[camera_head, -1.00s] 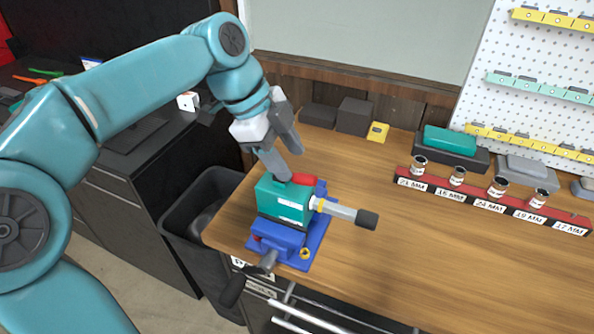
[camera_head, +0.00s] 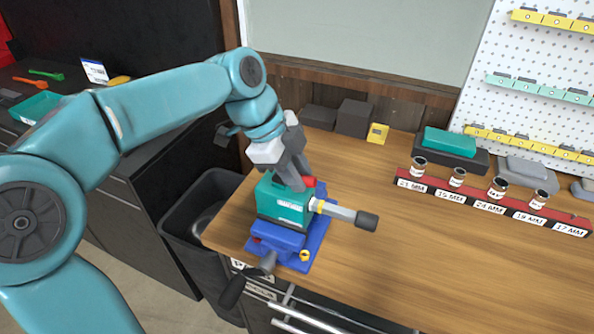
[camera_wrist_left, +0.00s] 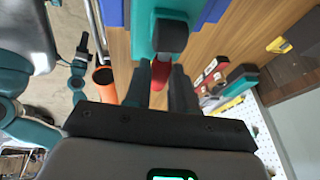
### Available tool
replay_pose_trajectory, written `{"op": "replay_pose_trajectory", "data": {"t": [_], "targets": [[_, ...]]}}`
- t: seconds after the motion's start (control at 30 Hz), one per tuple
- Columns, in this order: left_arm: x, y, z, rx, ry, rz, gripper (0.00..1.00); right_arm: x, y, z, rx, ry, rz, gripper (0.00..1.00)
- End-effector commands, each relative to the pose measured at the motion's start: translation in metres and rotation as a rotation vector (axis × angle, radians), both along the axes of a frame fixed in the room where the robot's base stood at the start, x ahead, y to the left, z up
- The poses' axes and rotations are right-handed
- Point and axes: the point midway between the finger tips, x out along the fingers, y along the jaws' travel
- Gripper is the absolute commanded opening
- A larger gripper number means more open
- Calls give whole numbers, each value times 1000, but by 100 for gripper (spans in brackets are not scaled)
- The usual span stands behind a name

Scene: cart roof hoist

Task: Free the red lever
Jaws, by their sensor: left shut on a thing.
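The red lever (camera_head: 309,181) sits on top of a teal block (camera_head: 283,207) held in a blue vise (camera_head: 280,238) at the bench's left front corner. My left gripper (camera_head: 299,184) reaches down from above and is shut on the lever; its fingers hide most of it in the head view. In the left wrist view, the lever (camera_wrist_left: 160,73) shows as a red tip between the two dark fingers of my gripper (camera_wrist_left: 160,90). A grey shaft with a black end (camera_head: 366,220) sticks out of the block to the right. My right gripper is not seen.
A red rack (camera_head: 487,203) with several small cans stands at the right. Grey boxes (camera_head: 354,118) and a yellow box (camera_head: 377,133) sit at the back. A dark bin (camera_head: 184,218) stands left of the bench. The bench middle is clear.

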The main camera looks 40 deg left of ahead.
Motion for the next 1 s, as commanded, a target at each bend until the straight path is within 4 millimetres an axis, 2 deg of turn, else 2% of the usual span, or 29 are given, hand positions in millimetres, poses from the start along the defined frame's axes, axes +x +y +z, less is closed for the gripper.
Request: {"op": "replay_pose_trajectory", "data": {"t": [0.17, 0.37, 1.0], "targets": [[0, 2, 0, -39, -12, 2, 0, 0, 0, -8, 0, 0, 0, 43], [-1, 7, 1, -154, -41, 6, 0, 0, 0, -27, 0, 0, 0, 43], [-7, 30, 6, -731, -183, 4, 0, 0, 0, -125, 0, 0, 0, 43]]}}
